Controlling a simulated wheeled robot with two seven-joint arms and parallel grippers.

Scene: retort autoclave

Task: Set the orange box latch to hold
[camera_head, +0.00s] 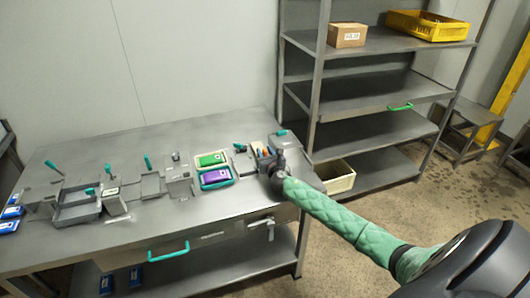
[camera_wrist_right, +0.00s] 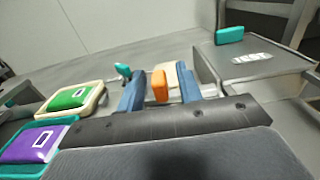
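In the right wrist view a small orange piece (camera_wrist_right: 160,85), which looks like the orange latch, stands upright between the two blue fingers of my right gripper (camera_wrist_right: 161,88). The fingers are apart, with a gap visible on each side of the piece. A cream part (camera_wrist_right: 173,75) shows just behind it. In the head view my right gripper (camera_head: 266,153) is at the right end of the steel table and hides most of the latch area. I cannot read the latch's setting. My left gripper is in neither view.
A grey box (camera_wrist_right: 255,65) with a teal handle stands right of the fingers. Trays with a green pack (camera_wrist_right: 70,98) and a purple pack (camera_wrist_right: 35,145) lie left. Other teal-handled fixtures line the table (camera_head: 210,235). A shelf rack (camera_head: 375,92) stands behind on the right.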

